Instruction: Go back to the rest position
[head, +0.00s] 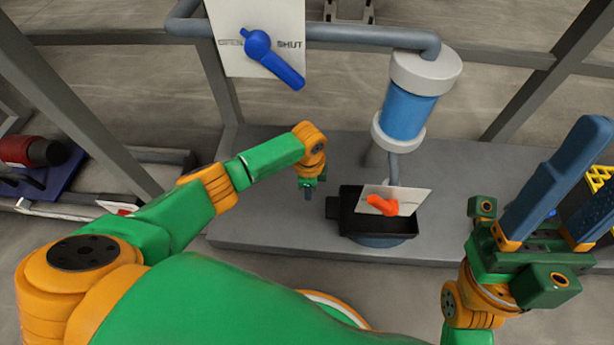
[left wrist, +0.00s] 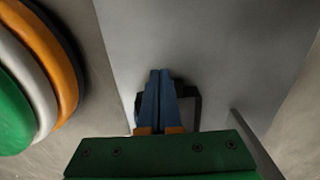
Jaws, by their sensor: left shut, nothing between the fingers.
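My left gripper (head: 307,193) points down over the grey platform, left of the black tray (head: 347,218) and apart from it. Its blue fingers are pressed together with nothing between them, as the left wrist view (left wrist: 160,75) also shows. My right gripper (head: 598,160) is large at the right edge, with its blue fingers spread apart and nothing visible between them. Part of it is cut off by the frame edge.
A blue lever (head: 278,65) on a white OPEN/SHUT panel (head: 235,15) points down right. A blue filter cylinder (head: 406,112) hangs from a grey pipe (head: 360,35). An orange lever (head: 382,205) on a white plate sits above the tray. Red equipment (head: 30,151) lies left.

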